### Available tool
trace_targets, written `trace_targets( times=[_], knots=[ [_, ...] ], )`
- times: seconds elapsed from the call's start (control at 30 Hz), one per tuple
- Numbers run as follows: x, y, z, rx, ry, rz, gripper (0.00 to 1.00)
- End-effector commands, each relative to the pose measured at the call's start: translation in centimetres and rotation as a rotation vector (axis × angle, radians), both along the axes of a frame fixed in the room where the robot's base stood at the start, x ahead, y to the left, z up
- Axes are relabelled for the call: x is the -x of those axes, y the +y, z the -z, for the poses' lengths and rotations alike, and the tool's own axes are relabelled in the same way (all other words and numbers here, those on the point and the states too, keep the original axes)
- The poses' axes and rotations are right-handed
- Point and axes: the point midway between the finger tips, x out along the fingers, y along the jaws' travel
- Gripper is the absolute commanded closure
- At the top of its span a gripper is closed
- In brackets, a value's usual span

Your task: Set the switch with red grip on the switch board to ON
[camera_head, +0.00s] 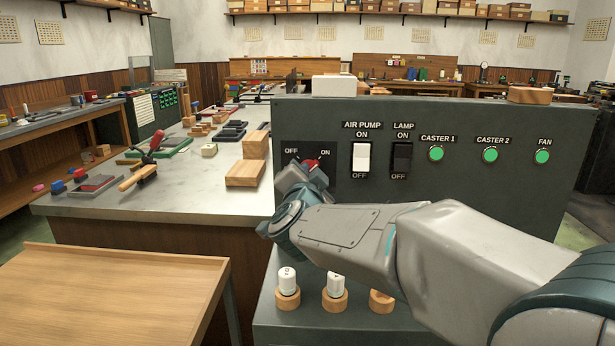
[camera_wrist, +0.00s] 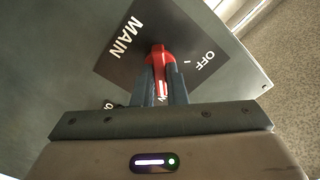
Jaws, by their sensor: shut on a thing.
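The switch board (camera_head: 460,200) is a dark grey upright panel at centre right. Its MAIN switch has a red grip (camera_head: 311,163), seen between the OFF and ON labels at the panel's left end. In the wrist view the red grip (camera_wrist: 158,56) stands between the two dark fingers of my gripper (camera_wrist: 163,84), which are shut on it. In the head view my gripper (camera_head: 304,176) covers much of the switch. The lever's exact angle is hard to tell.
A white AIR PUMP rocker (camera_head: 361,157), a black LAMP rocker (camera_head: 402,158) and green buttons (camera_head: 490,155) are to the right. White-topped knobs (camera_head: 288,282) stand below my arm. Wooden blocks (camera_head: 245,173) lie on the bench at left.

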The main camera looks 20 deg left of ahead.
Motion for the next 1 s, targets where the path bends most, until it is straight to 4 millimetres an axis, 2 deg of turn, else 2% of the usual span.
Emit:
trace_targets(
  times=[0.13, 0.17, 0.23, 0.53, 0.67, 0.77, 1.0],
  knots=[
    [0.0, 0.0, 0.0, -0.002, 0.001, 0.001, 1.00],
    [0.0, 0.0, 0.0, -0.002, 0.001, 0.001, 0.85],
    [0.0, 0.0, 0.0, -0.001, 0.000, 0.000, 0.66],
    [0.1, 0.0, 0.0, 0.000, 0.000, 0.000, 0.66],
    [1.0, -0.2, -0.1, 0.000, -0.001, -0.001, 0.66],
    [2.5, -0.5, -0.1, 0.000, -0.001, -0.002, 0.66],
    [7.7, -1.8, -0.2, 0.000, -0.001, -0.003, 0.66]
  ],
)
